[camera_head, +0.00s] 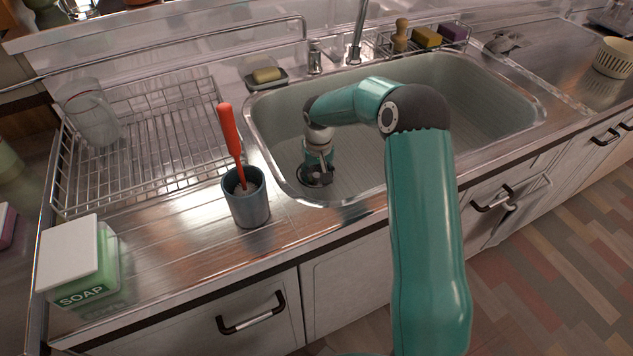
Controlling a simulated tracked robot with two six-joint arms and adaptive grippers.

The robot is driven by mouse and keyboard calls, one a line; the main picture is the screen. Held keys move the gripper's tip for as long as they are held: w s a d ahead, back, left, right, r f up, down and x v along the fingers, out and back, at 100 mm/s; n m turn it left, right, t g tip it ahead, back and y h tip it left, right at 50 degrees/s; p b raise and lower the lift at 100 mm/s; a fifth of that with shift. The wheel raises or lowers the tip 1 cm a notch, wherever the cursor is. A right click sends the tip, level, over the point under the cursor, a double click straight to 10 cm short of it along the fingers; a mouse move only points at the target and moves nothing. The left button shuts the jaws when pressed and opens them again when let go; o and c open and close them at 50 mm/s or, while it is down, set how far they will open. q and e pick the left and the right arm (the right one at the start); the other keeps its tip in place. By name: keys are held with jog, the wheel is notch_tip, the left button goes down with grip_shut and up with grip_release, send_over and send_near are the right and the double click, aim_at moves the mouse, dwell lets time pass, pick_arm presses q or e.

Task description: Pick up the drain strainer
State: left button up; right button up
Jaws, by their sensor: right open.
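My right arm reaches over the front edge of the sink (490,120). My right gripper (316,176) points down inside the basin, near its left front corner. The gripper is small and dark here, and its fingers are hard to make out. I cannot pick out the drain strainer; it may be hidden under or behind the gripper. My left gripper is not in view.
A grey cup (248,202) with a red-handled brush (230,140) stands on the counter left of the sink. A wire rack (150,150) holds a glass jar (90,112). A soap box (85,275) stands front left. A faucet (357,40) rises behind the basin.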

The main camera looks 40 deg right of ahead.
jog(key=shift+f, duration=0.1)
jog(key=shift+c, duration=0.2)
grip_shut()
